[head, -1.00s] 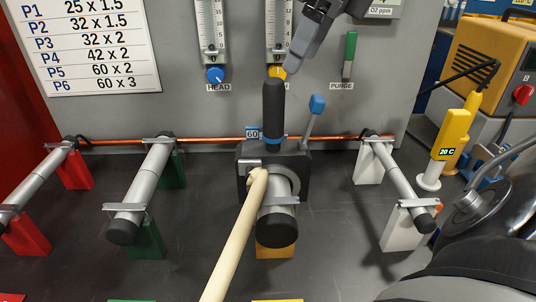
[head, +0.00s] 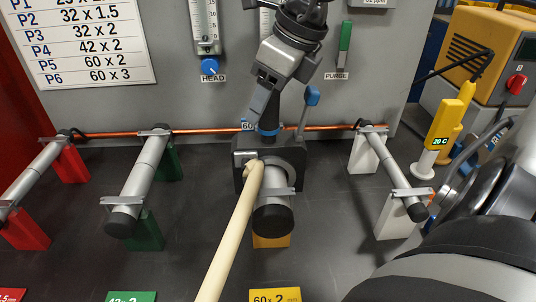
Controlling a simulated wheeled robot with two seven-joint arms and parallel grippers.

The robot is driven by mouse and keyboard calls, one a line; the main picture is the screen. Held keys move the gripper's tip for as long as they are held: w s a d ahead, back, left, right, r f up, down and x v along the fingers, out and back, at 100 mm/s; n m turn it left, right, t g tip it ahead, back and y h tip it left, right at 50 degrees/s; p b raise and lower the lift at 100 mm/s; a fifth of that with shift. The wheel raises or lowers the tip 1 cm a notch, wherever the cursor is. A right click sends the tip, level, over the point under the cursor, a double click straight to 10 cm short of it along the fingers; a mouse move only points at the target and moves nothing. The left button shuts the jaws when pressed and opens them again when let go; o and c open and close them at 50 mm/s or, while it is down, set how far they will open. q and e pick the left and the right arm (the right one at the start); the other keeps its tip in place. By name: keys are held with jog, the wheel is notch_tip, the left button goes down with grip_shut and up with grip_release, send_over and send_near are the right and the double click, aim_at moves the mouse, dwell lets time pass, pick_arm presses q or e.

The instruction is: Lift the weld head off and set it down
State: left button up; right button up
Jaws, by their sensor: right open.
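The weld head (head: 242,178) is a dark block clamped around the grey tube (head: 273,218) at the centre of the head view. It has an upright black handle (head: 271,112) with a blue ring at its foot, a "60" tag, and a blue-tipped lever (head: 311,97) on its right. A cream hose (head: 233,232) runs from its front towards me. My right gripper (head: 268,104) is open at the handle, reaching down from above. One finger shows on the left of the handle; the gripper hides the handle's upper part. Contact cannot be told. My left gripper is out of view.
Tubes on red (head: 70,164), green (head: 146,230) and white (head: 397,217) stands lie on both sides. A copper pipe (head: 205,132) runs along the grey panel behind. A yellow handheld device (head: 450,120) stands at the right.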

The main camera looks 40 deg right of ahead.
grip_shut()
dwell(1.3)
jog(key=shift+w+r, duration=0.1)
jog(key=shift+r, duration=0.2)
